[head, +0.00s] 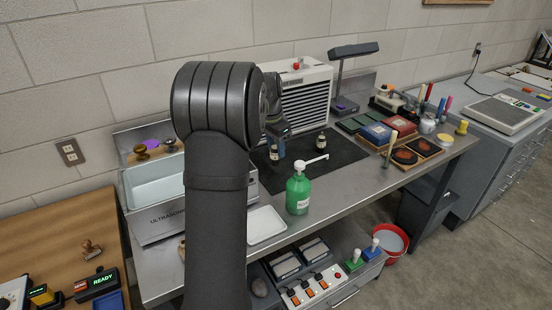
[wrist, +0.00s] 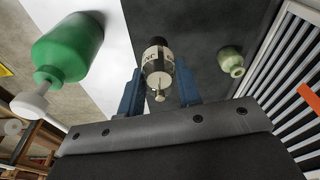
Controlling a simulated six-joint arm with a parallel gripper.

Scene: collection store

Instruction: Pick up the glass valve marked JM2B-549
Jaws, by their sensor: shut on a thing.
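A small glass valve (wrist: 157,60) with a dark top, a pale label band and a thin pin at its end sits between the blue fingers of my gripper (wrist: 160,85). My gripper is shut on it. Only part of its label shows and I cannot read the full marking. In the head view my gripper (head: 277,145) is low over the dark mat (head: 345,158), with the held valve (head: 274,155) at its fingers. A second valve (head: 321,142) stands on the mat to the right. It also shows in the wrist view (wrist: 230,62), apart from the fingers, its marking unreadable.
A green pump bottle (head: 298,194) stands close in front of the mat. A louvred white unit (head: 306,100) is behind. A white tray (head: 266,225) and an ultrasonic bath (head: 150,186) lie left. Ink pads and stamps fill the right. The mat's right part is clear.

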